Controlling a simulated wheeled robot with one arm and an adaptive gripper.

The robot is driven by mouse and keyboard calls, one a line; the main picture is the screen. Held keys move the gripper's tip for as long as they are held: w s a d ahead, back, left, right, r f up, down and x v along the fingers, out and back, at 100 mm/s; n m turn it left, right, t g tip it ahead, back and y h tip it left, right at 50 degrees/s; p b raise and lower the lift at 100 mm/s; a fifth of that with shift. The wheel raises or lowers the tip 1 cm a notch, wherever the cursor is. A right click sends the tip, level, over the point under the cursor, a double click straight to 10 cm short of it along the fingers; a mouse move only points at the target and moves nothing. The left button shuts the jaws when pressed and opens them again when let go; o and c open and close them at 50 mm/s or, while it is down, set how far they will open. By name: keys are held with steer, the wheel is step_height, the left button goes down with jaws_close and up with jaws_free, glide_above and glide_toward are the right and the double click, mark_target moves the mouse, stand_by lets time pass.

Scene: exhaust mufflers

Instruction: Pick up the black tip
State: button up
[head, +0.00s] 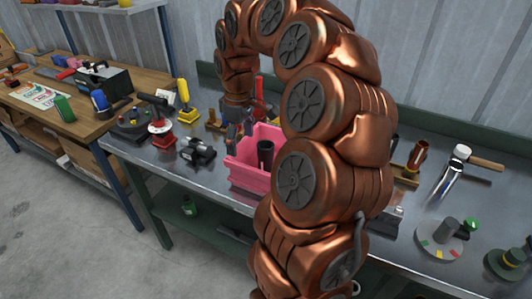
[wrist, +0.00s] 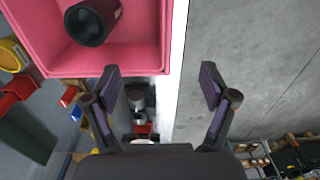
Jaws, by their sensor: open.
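The black tip (head: 265,154) is a dark hollow tube standing in the pink bin (head: 243,172) on the metal workbench. In the wrist view the black tip (wrist: 92,22) shows its open end near the top left, inside the pink bin (wrist: 165,40). My gripper (head: 234,134) is at the left rim of the bin in the head view, partly against dark surroundings. In the wrist view my gripper (wrist: 160,84) has its two fingers spread wide with nothing between them. The tip is apart from the fingers. My arm hides the right part of the bin.
A black clamp-like device (head: 197,151) lies left of the bin, with a red-based tool (head: 161,132) beyond it. A yellow item (head: 184,100) stands farther back. A hammer (head: 470,157) and a round grey fixture (head: 438,238) are at the right. Concrete floor lies in front.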

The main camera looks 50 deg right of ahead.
glide_above(266, 144)
steer(key=shift+a+f, duration=0.15)
steer(key=shift+f, duration=0.4)
steer(key=shift+a+f, duration=0.15)
steer(key=shift+f, duration=0.35)
steer(key=shift+s+d+f, duration=0.1)
steer(key=shift+d+f, duration=0.05)
steer(key=shift+d, duration=0.05)
steer(key=shift+f+p, duration=1.5)
steer(key=shift+f, duration=2.3)
steer(key=shift+c, duration=0.2)
steer(key=c, duration=1.1)
steer(key=shift+r, duration=0.1)
